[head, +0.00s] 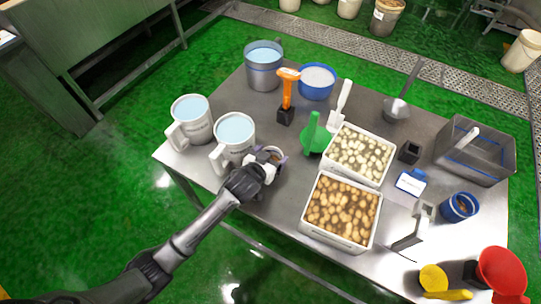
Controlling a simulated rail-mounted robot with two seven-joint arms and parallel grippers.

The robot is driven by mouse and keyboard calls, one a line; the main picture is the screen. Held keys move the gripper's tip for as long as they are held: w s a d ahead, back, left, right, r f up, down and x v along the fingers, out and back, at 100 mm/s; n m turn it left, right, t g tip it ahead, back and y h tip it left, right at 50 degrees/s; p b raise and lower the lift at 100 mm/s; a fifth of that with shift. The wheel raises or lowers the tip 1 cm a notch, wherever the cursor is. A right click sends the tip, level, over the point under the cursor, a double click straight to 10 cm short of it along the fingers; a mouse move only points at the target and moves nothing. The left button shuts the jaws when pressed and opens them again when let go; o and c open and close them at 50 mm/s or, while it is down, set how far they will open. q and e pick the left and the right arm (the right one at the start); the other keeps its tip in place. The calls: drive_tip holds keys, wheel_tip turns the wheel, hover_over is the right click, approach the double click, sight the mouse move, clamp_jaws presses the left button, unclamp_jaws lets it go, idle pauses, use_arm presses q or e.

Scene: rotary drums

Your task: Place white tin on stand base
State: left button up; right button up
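My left gripper (270,159) is at the left front of the steel table. Its fingers are around or right beside a small round white tin (271,152). The gripper partly hides the tin, so I cannot tell whether the fingers press on it or whether it is lifted. A grey stand (424,211) with an upright part and a flat foot is at the right front of the table. A small black block (409,152) sits further back; I cannot tell which of these is the stand base. My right gripper is not in view.
Two white jugs (234,130) stand just behind the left gripper. White trays of potatoes (309,229) and pale pieces lie between it and the stand. A green scoop (314,138), an orange-handled tool (287,88), blue cup (459,207), steel bin (452,130) and red funnel (502,272) also crowd the table.

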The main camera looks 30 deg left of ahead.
use_arm(q)
drive_tip(key=shift+o, duration=1.1)
drive_tip(key=shift+r, duration=0.15)
drive_tip(key=shift+s+r, duration=0.15)
drive_tip(key=shift+s, duration=0.1)
drive_tip(key=d+p+v, duration=0.1)
drive_tip(key=p+v, duration=0.1)
drive_tip(key=v, duration=0.9)
drive_tip(key=s+a+f+g, duration=0.1)
drive_tip(key=s+f+g, duration=0.3)
drive_tip(key=s, duration=0.6)
drive_tip(key=shift+a+f+y, duration=0.2)
drive_tip(key=shift+f+y, duration=0.2)
drive_tip(key=shift+f, duration=0.05)
drive_tip(key=shift+o, duration=0.3)
drive_tip(key=s+f+m+g, duration=0.1)
drive_tip(key=s+g, duration=0.4)
drive_tip(key=s, duration=0.9)
drive_tip(key=shift+s+f+g, duration=0.4)
drive_tip(key=shift+f, duration=0.3)
drive_tip(key=shift+w, duration=0.1)
